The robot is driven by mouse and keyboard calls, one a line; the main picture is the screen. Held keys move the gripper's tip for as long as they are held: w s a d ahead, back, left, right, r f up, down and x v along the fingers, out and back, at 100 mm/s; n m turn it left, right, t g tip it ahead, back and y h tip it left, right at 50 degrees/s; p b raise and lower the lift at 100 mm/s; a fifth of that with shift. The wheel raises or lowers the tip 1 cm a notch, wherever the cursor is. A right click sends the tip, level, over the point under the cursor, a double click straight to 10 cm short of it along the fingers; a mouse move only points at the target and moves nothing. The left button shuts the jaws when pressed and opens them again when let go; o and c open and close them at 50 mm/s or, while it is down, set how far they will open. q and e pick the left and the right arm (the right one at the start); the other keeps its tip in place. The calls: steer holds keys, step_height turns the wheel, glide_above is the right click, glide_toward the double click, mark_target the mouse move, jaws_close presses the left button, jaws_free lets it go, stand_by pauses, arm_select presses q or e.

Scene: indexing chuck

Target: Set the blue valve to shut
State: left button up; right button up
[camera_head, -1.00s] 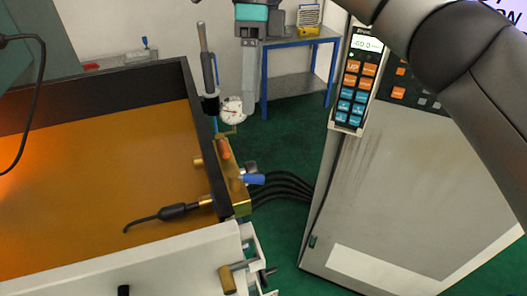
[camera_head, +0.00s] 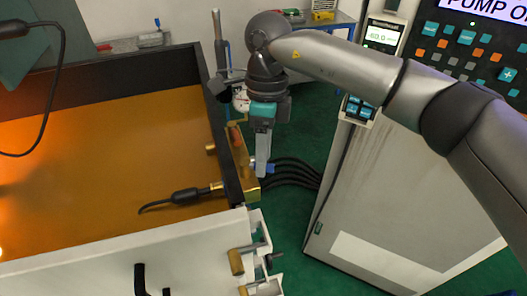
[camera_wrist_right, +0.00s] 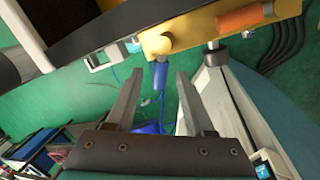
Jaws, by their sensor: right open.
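The blue valve is a small blue lever on the brass manifold (camera_head: 241,160) at the tank's right wall. In the head view its blue handle (camera_head: 270,168) shows beside my finger, partly hidden. In the right wrist view the handle (camera_wrist_right: 160,75) sticks out from the manifold (camera_wrist_right: 170,38), and its end lies between the fingertips. My right gripper (camera_head: 262,170) points down at the handle. In the right wrist view the gripper (camera_wrist_right: 160,84) is open, with a gap on both sides of the handle. My left gripper is not in view.
An orange handle (camera_wrist_right: 245,18) sits farther along the manifold. Black hoses (camera_head: 295,172) run from the manifold to the grey cabinet (camera_head: 395,205). A black probe (camera_head: 185,196) reaches over the amber tank floor (camera_head: 110,150).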

steer(key=shift+f, duration=0.3)
jaws_close()
stand_by(0.3)
